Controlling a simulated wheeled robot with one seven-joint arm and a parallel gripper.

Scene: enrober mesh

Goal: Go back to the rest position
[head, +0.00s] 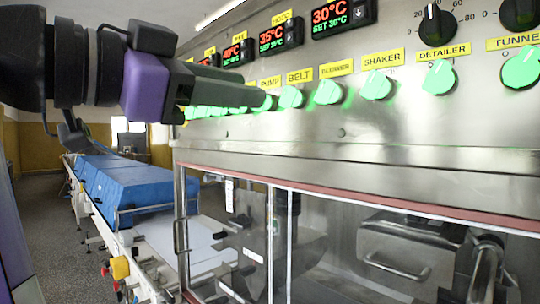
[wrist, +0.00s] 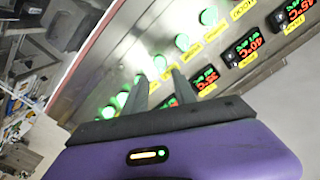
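My gripper (head: 252,96) reaches in from the upper left of the head view, in front of a row of lit green knobs on a steel control panel (head: 420,120). Its tips are close to one green knob (head: 265,102); I cannot tell whether they touch it. In the wrist view the two grey fingers (wrist: 160,76) stand apart, with a gap between them and nothing seen held. My purple gripper body hides part of the panel.
Temperature displays (head: 344,16) and black dials (head: 437,25) sit above the knobs. Below the panel is a clear-windowed enclosure (head: 340,240). A conveyor with blue covers (head: 125,185) runs back on the left, with a yellow-and-red button (head: 120,267). Open floor (head: 40,215) lies at far left.

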